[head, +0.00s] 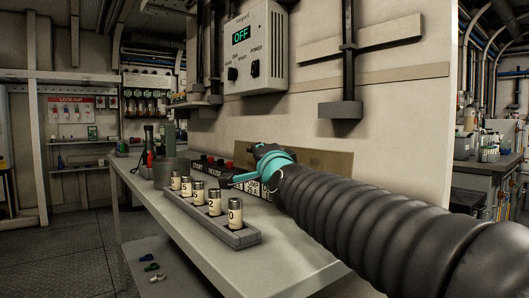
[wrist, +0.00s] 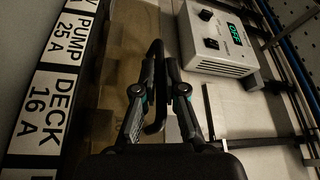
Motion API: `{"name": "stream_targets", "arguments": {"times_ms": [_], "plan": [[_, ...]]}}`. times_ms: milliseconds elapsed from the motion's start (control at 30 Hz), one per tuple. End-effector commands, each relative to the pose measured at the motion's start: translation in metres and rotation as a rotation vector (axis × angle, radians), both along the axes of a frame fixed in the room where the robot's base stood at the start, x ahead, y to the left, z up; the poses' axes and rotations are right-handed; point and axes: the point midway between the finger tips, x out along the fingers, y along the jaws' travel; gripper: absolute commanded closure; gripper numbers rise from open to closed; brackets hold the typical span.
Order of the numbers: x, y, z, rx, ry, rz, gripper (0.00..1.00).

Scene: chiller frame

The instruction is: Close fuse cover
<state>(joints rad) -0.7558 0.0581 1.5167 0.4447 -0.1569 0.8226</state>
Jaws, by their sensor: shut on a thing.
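The fuse cover appears as a flat brownish panel (head: 330,163) against the wall at the back of the bench. In the wrist view this panel (wrist: 113,75) lies beside the row of fuse labels. A dark bar handle (wrist: 157,126) runs along the panel's edge. My gripper (wrist: 160,62) has its fingers closed around this handle. In the head view my gripper (head: 262,152) is at the panel's left end, and my arm hides part of the panel and labels. The cover's hinge and exact angle cannot be made out.
A grey rack (head: 235,238) with several numbered cylindrical fuses stands on the bench (head: 160,205) in front. A grey control box (head: 256,52) reading OFF hangs on the wall above. Free bench top lies in front of the rack.

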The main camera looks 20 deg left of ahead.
Motion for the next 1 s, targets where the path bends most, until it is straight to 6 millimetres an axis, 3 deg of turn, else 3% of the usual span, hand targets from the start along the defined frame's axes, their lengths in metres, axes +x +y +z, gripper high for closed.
{"name": "stream_targets", "arguments": {"times_ms": [167, 200, 233, 767, 1000], "plan": [[0.001, 0.0, -0.001, -0.001, 0.001, -0.002, 1.0], [0.001, 0.0, -0.001, -0.001, 0.001, -0.002, 0.83], [0.001, 0.0, -0.001, -0.001, 0.001, -0.002, 0.79], [0.0, 0.0, 0.002, 0.001, -0.001, 0.0, 0.79], [0.012, -0.007, 0.021, 0.001, -0.002, -0.001, 0.79]]}}
